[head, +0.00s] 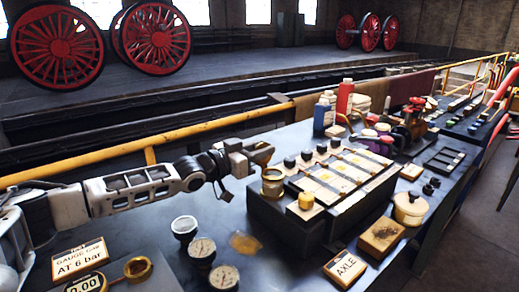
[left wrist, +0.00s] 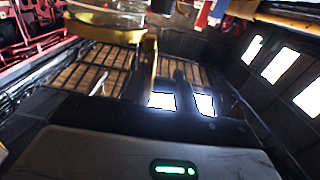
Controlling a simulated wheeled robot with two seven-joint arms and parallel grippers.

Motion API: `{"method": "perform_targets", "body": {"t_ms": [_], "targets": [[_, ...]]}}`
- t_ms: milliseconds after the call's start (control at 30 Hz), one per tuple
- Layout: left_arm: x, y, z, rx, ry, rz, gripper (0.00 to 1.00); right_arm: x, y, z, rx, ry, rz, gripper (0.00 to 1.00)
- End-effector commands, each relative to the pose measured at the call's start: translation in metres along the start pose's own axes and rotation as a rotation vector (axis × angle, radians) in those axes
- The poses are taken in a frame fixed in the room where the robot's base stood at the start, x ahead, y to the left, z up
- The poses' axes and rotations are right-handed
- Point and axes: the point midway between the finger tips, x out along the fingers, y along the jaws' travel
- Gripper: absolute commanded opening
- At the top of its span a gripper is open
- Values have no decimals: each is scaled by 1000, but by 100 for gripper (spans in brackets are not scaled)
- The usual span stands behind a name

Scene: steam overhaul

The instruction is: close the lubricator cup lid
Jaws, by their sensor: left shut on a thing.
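The lubricator cup (head: 272,184) is a small brass-rimmed cup at the left end of the dark block. Its lid (head: 264,154) shows as a tan, brass-coloured piece raised above the cup, at the tip of my left gripper (head: 250,158). My left gripper reaches in from the left and is shut on the lid. The fingers hide part of the lid, so its exact angle is hard to tell. In the left wrist view a yellowish brass round piece (left wrist: 105,25) shows at the top edge; I cannot tell if it is the cup or the lid. My right gripper is out of view.
Gauges (head: 201,249) stand on the bench in front of the arm, with a sign (head: 79,260) at left. The block carries a pale panel (head: 338,172) and black knobs. Bottles (head: 324,114) stand behind. A yellow rail (head: 190,131) runs behind the arm.

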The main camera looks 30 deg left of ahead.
Motion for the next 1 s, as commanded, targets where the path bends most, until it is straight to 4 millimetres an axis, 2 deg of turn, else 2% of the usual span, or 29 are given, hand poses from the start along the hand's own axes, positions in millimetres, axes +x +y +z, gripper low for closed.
{"method": "perform_targets", "body": {"t_ms": [367,1000], "targets": [[0,6,-2,132,-2,-1,6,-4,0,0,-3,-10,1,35],[0,22,-4,490,-1,-2,6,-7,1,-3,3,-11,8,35]]}}
